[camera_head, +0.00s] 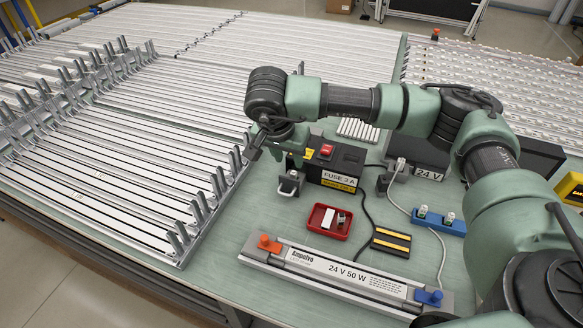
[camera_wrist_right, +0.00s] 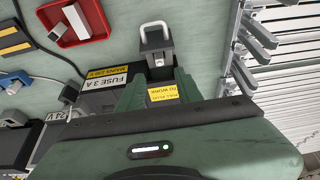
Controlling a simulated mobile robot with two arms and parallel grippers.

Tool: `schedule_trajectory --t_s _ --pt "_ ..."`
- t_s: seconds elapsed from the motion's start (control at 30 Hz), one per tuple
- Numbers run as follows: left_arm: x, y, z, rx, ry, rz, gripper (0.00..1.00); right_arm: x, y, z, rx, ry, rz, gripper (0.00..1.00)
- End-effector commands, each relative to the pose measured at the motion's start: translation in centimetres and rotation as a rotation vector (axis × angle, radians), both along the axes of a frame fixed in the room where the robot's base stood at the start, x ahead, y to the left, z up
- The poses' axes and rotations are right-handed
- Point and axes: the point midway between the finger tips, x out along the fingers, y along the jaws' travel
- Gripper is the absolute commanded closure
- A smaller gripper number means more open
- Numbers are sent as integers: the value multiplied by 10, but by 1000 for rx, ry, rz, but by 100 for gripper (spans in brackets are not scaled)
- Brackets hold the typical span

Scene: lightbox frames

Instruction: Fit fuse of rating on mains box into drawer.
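The black mains box (camera_head: 352,160) carries a "FUSE 3 A" label and a yellow mains label; they also show in the right wrist view (camera_wrist_right: 97,88). A grey drawer (camera_head: 288,187) with a metal loop handle sticks out of its end; the wrist view shows it beyond my fingers (camera_wrist_right: 156,47). A red tray (camera_head: 317,227) holds a white piece (camera_head: 327,218) and a silvery piece (camera_head: 340,221); fuse ratings are unreadable. My right gripper (camera_head: 294,147) is over the box's drawer end, fingers apart, with nothing visibly held. My left gripper is out of view.
A red switch (camera_head: 327,150) tops the box. A 24 V unit (camera_head: 429,174), a blue holder (camera_head: 440,224), a black-and-yellow block (camera_head: 391,241) and cables lie to the right. Racked rails (camera_head: 130,150) fill the left.

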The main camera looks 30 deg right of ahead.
Motion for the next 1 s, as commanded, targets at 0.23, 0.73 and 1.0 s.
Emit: schedule_trajectory --t_s 0.23,0.73,1.0 --pt "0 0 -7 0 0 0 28 -9 10 32 0 -1 1 65" --pt "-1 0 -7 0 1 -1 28 -11 12 38 -1 1 1 65" --pt "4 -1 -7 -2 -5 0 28 -11 12 38 -1 1 1 65"
